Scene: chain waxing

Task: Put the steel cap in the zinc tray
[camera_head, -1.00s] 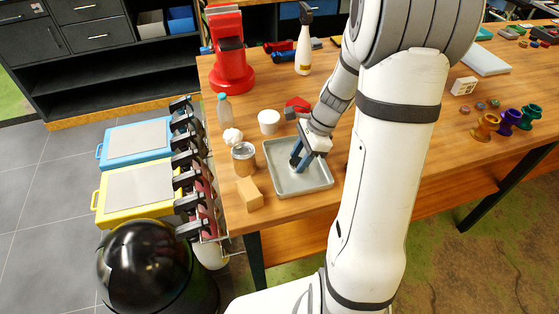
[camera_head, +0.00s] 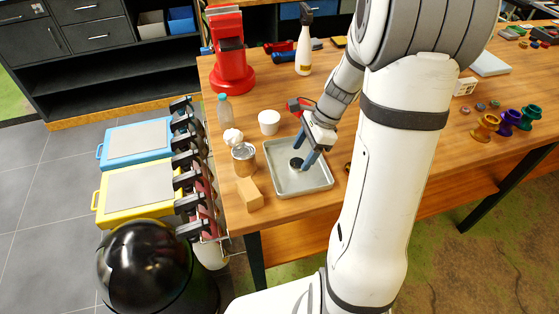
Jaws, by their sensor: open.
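The zinc tray (camera_head: 284,184) is a shallow grey metal tray near the table's front left edge. A small dark round cap (camera_head: 296,163) lies in it, towards the back; I take it for the steel cap. My gripper (camera_head: 302,158) is open, with its blue fingers pointing down over the tray by the cap. One finger is to the cap's right; whether the fingers touch the cap cannot be told. Nothing shows between the fingers as held.
A metal can (camera_head: 244,158), a wooden block (camera_head: 249,194) and a white cup (camera_head: 269,122) stand close left of and behind the tray. A clear bottle (camera_head: 225,112) and a red machine (camera_head: 231,60) stand farther back. Coloured spools (camera_head: 485,126) stand at the right.

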